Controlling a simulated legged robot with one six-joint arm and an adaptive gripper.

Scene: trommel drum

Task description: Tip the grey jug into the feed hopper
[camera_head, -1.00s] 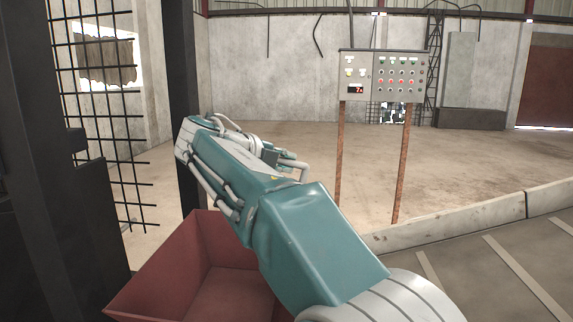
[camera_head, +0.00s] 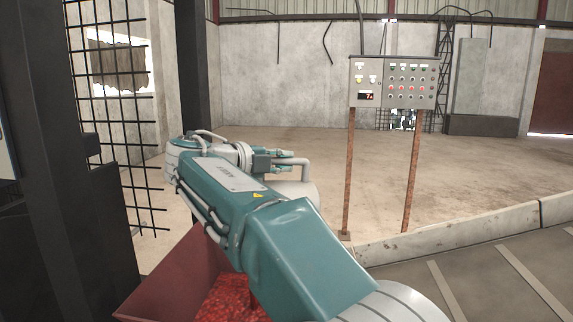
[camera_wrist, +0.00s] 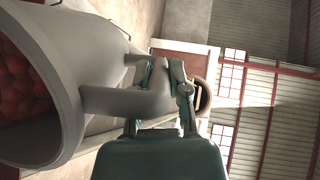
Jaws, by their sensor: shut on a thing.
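The grey jug (camera_wrist: 75,85) fills the left of the wrist view, its wide mouth facing the left edge. Dark red lumps show inside its rim. My gripper (camera_wrist: 160,85) is shut on the jug's handle. In the head view, my gripper (camera_head: 272,160) is at the far end of my arm, and part of the grey jug (camera_head: 302,190) shows behind the arm, mostly hidden. The feed hopper (camera_head: 165,290) is a dull red, open-topped bin at the bottom of the head view. Bright red material (camera_head: 232,300) lies in it, and my arm covers its right side.
A dark post (camera_head: 75,170) and black mesh (camera_head: 115,110) stand on the left. A control panel (camera_head: 394,82) on rusty legs stands beyond my arm. A low concrete kerb (camera_head: 470,232) runs along the right. The floor behind is clear.

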